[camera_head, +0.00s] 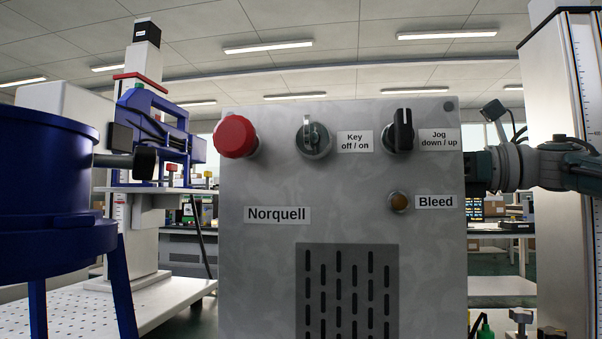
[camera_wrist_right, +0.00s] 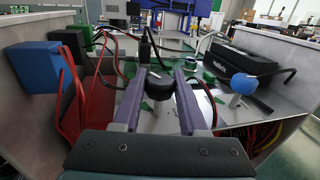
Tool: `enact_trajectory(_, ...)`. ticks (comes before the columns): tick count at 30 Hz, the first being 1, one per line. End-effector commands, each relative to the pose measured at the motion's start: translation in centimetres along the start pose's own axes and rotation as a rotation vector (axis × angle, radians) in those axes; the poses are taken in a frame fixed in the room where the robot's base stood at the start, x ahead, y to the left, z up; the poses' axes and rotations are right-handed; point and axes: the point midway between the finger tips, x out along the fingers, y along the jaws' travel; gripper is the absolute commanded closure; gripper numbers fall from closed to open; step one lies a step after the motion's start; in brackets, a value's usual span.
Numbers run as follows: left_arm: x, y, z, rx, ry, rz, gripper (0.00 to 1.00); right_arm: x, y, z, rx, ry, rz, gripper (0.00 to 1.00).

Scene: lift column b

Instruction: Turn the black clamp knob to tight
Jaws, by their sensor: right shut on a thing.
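The black clamp knob (camera_wrist_right: 158,86) is in the middle of the right wrist view. My right gripper (camera_wrist_right: 158,93) has its two purple fingers on either side of the knob and is shut on it. Any pointer or mark on the knob is too small to make out. In the head view, my right arm comes in from the right and passes behind the grey panel, which hides the gripper and the knob. My left gripper is not in view.
The grey Norquell panel (camera_head: 270,270) carries a red button (camera_head: 236,137), key switch (camera_head: 314,139) and jog switch (camera_head: 399,132). Metal walls flank the gripper. Around it are a blue box (camera_wrist_right: 38,66), red cables (camera_wrist_right: 70,100), a blue ball knob (camera_wrist_right: 245,84) and a black box (camera_wrist_right: 238,62).

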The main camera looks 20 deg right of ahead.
Motion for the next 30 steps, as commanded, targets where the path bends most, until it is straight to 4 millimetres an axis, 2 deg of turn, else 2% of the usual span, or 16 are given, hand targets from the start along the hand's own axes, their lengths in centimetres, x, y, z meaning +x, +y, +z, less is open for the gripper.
enact_trajectory(1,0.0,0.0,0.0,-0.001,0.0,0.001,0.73,0.0,-0.1,-0.3,0.002,0.005,-0.004,1.0)
enact_trajectory(2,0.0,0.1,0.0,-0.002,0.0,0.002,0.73,0.0,-0.1,-0.3,0.002,0.005,-0.004,0.55)
enact_trajectory(9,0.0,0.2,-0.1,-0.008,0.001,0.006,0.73,0.0,-0.1,-0.1,0.002,0.002,-0.003,0.28)
enact_trajectory(16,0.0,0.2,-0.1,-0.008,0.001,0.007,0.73,-0.1,0.0,0.0,0.001,0.0,-0.002,0.28)
enact_trajectory(20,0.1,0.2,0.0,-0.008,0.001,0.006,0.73,-1.0,-0.1,-0.1,0.002,0.001,-0.004,0.28)
enact_trajectory(30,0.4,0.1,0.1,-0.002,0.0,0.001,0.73,-7.6,-0.1,-0.1,0.001,0.003,-0.006,0.28)
